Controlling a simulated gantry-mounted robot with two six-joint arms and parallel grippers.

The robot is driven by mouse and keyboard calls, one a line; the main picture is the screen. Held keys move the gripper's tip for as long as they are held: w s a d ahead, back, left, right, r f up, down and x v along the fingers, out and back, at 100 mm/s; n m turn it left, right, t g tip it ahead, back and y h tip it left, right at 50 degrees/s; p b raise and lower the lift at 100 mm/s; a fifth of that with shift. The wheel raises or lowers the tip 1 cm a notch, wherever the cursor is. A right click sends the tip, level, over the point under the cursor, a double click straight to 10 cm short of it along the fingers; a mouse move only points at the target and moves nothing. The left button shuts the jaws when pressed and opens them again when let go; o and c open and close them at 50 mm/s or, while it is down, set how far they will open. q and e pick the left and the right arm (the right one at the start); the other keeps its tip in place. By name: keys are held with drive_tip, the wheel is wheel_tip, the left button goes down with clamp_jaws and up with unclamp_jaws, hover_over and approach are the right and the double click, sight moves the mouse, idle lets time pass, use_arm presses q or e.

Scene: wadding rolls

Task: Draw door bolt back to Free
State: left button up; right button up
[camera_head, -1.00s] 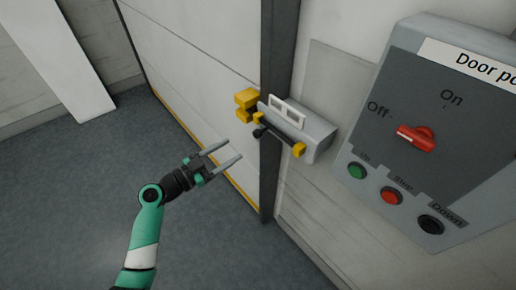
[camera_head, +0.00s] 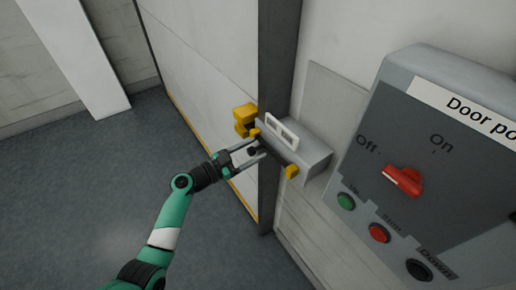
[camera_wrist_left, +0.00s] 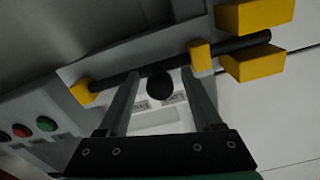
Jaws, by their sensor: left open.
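The door bolt is a dark rod (camera_wrist_left: 185,60) on a grey housing (camera_head: 312,150), with yellow guides at its ends. Its round black knob (camera_wrist_left: 160,86) shows between the two fingers of my left gripper (camera_wrist_left: 163,90) in the left wrist view. In the head view my left gripper (camera_head: 250,154) reaches the bolt from the lower left, its fingers on either side of the knob. The gripper is open and not closed on the knob. The rod's end lies between the yellow keeper blocks (camera_head: 245,119) on the door (camera_head: 205,75). My right gripper is not in view.
A grey door power panel (camera_head: 430,160) stands at the right, with a red rotary switch (camera_head: 403,181) and green, red and black buttons. A dark vertical post (camera_head: 277,60) runs behind the bolt. The floor (camera_head: 80,200) at the left is clear.

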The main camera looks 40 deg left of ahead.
use_arm(q)
drive_tip(key=shift+s, duration=0.1)
drive_tip(key=shift+c, duration=1)
clamp_jaws()
